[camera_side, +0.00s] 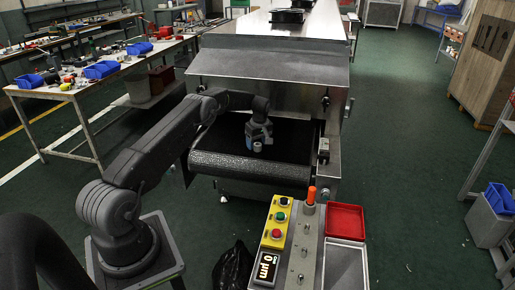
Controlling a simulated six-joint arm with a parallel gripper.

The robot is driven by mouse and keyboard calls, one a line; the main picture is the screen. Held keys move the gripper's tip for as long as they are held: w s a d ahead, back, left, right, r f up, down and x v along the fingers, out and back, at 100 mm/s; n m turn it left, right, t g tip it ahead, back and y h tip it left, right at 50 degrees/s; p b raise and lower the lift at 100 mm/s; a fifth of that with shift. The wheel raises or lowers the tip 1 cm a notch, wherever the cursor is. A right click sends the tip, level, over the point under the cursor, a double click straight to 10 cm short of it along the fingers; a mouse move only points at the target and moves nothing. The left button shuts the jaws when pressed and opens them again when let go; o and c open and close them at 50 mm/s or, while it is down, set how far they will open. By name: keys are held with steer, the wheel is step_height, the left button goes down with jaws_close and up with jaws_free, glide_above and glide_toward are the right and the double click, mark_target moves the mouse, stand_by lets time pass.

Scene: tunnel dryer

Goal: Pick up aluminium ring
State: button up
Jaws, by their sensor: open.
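My gripper (259,140) points down over the dark conveyor belt (225,163) at the dryer's mouth. Its jaws are open. A small pale grey round piece, which looks like the aluminium ring (257,147), shows right at the fingertips. It is too small to tell whether the fingers stand around it or just behind it, or whether they touch it.
The dryer's metal hood (270,70) slopes above and behind my gripper. A control panel with a yellow button box (276,222), an orange-tipped post (311,196) and a red tray (346,221) stands in front. A cluttered workbench (85,85) is at left.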

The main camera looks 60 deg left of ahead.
mark_target(257, 144)
steer(key=shift+a+f, duration=0.1)
steer(key=shift+f, duration=0.7)
steer(key=c, duration=1)
steer(key=shift+r, duration=0.15)
steer(key=shift+r, duration=0.55)
step_height(257, 144, up, 3)
steer(key=shift+w+r, duration=0.1)
steer(key=s+a+r, duration=0.1)
steer(key=s+r, duration=0.1)
steer(key=s, duration=0.1)
steer(key=s+a+r, duration=0.2)
steer(key=s, duration=0.2)
steer(key=s+a+r, duration=0.2)
steer(key=s, duration=0.1)
steer(key=shift+s+a+r, duration=0.1)
steer(key=shift+s+r, duration=0.15)
steer(key=shift+s, duration=0.05)
